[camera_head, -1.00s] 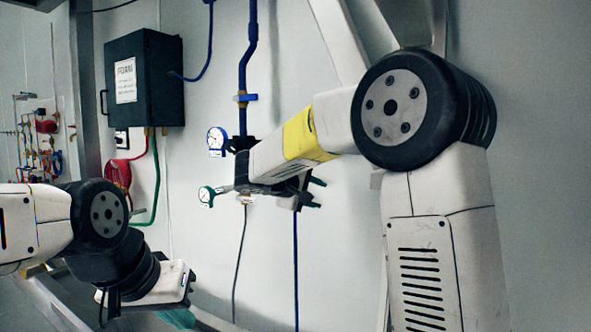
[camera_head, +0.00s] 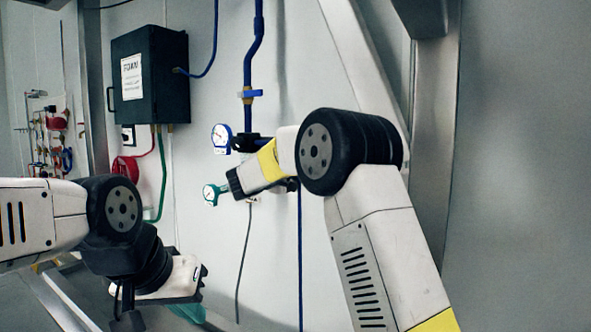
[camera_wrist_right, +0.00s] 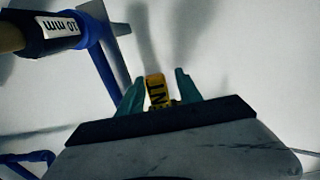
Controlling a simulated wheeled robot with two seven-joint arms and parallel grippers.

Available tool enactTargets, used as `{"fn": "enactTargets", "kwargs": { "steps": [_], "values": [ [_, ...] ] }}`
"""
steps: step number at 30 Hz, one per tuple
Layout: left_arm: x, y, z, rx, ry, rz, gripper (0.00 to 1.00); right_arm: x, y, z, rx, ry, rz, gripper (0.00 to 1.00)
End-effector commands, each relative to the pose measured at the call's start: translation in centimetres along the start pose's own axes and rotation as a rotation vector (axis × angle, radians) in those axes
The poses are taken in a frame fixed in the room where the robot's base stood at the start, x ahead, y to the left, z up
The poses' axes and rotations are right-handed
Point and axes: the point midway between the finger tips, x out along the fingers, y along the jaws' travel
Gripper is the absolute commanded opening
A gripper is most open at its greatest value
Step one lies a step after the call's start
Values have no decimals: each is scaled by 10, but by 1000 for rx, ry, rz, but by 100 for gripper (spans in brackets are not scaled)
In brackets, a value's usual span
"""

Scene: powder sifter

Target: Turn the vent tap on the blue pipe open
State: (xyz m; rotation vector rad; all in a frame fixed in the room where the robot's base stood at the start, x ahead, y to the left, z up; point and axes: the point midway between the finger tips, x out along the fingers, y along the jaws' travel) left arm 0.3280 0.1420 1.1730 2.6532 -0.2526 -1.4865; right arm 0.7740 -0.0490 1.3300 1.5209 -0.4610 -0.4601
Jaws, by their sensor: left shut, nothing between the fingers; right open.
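The blue pipe (camera_head: 248,72) runs down the wall in the head view and also shows in the right wrist view (camera_wrist_right: 104,66). In the right wrist view a yellow tag or handle (camera_wrist_right: 155,91), with black letters reading "ENT", stands between the teal fingers of my right gripper (camera_wrist_right: 159,77). The gripper is open around it, and I cannot tell whether the fingers touch it. In the head view my right arm hides the right fingers and the tap. My left gripper (camera_head: 189,313) is shut and empty at the lower left, well away from the pipe.
A blue-rimmed gauge (camera_head: 221,138) and a green-rimmed gauge (camera_head: 210,194) sit left of my right wrist. A dark box (camera_head: 150,78) hangs on the wall at upper left. Red fittings (camera_head: 50,140) are farther left. The wall at right is bare.

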Motion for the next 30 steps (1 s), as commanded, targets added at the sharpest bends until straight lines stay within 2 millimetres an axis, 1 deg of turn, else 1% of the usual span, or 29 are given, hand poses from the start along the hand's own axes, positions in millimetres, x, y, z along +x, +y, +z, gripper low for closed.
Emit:
{"fn": "enactTargets", "kwargs": {
  "steps": [7,11,12,13,14,30],
  "values": [
    [0,0,0,0,0,0,0,1,0,0,0,-1,0,42],
    [0,0,0,0,0,0,0,1,0,0,0,-1,0,16],
    [0,0,0,0,0,0,0,1,0,0,0,-1,0,8],
    [0,0,0,0,0,0,0,1,0,0,0,-1,0,3],
    [0,0,0,0,0,0,0,1,0,0,0,-1,-1,0],
    [0,0,0,0,0,0,0,1,0,0,0,-1,-1,0]
  ]
}}
